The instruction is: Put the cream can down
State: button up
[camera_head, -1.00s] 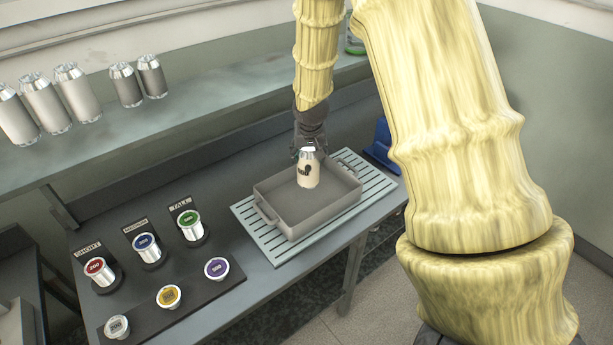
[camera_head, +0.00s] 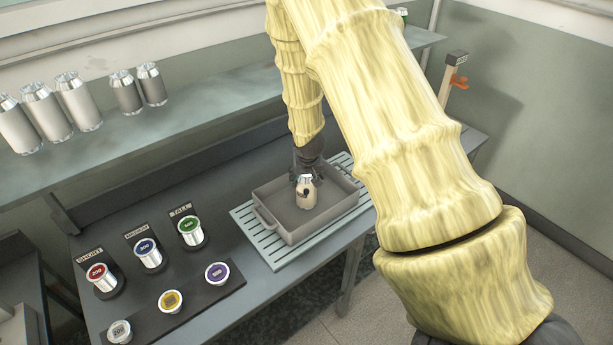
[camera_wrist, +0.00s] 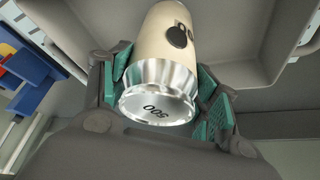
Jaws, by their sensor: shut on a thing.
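The cream can (camera_head: 306,195) has a dark printed mark on its side and stands roughly upright inside the grey tray (camera_head: 275,229). In the wrist view the can (camera_wrist: 165,42) shows its silver end marked 500. My gripper (camera_head: 306,177) comes down from above and is shut on the can near its silver end. Its green finger pads (camera_wrist: 163,92) press on both sides of the can. Whether the can's base touches the tray floor cannot be told.
The tray sits on a slatted pale rack (camera_head: 262,243) on the bench. To the left are labelled stands holding cans with red, blue (camera_head: 148,252) and green lids. Several cans stand on the shelf (camera_head: 180,118) above. Blue parts (camera_wrist: 35,70) show left in the wrist view.

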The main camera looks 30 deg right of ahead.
jog(key=shift+f, duration=0.15)
jog(key=o, duration=1.6)
jog(key=shift+b+v, duration=2.1)
jog(key=shift+v, duration=4.05)
